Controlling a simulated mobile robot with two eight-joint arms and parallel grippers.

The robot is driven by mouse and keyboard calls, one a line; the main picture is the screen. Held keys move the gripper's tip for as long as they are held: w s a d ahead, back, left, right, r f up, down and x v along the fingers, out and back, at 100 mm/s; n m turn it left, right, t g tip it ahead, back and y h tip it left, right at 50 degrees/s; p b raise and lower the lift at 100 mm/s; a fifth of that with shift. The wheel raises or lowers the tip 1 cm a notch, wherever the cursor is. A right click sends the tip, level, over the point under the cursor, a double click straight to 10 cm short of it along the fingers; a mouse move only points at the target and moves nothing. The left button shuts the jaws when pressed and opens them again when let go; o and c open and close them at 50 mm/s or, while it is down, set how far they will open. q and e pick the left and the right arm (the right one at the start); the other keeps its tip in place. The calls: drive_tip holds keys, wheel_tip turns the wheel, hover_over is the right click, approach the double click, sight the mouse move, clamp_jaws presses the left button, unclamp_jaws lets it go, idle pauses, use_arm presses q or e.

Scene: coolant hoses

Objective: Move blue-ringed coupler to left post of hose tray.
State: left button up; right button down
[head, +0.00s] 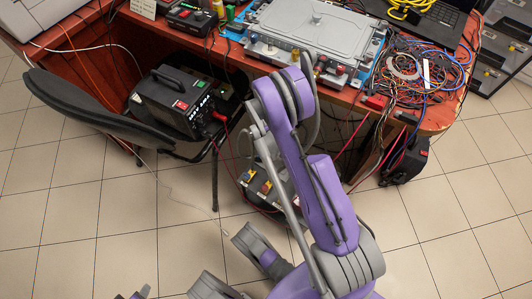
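A grey metal tray-like unit (335,25) with a flat lid and a small knob lies on the red desk at the top. Small fittings (338,69) with red parts sit along its front edge. I cannot make out a blue ring on any of them, and I cannot tell the posts apart. One of my purple arms rises from the bottom to this front edge and covers part of it. Its gripper does not show. Other purple and grey links of mine show at the bottom. I see neither gripper's fingertips.
The red desk (85,52) holds tangled blue and red cables (435,65), a laptop (445,22) and yellow hose (408,8). A black chair (85,105) and a black power unit (180,103) stand before it. Tiled floor is clear at left and lower right.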

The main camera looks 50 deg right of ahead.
drive_tip(key=shift+f, duration=0.1)
idle(0.6)
drive_tip(key=c, duration=0.5)
unclamp_jaws()
drive_tip(key=shift+o, duration=0.2)
drive_tip(key=shift+o, duration=1)
drive_tip(key=shift+r+p, duration=2.35)
drive_tip(key=shift+r, duration=1.2)
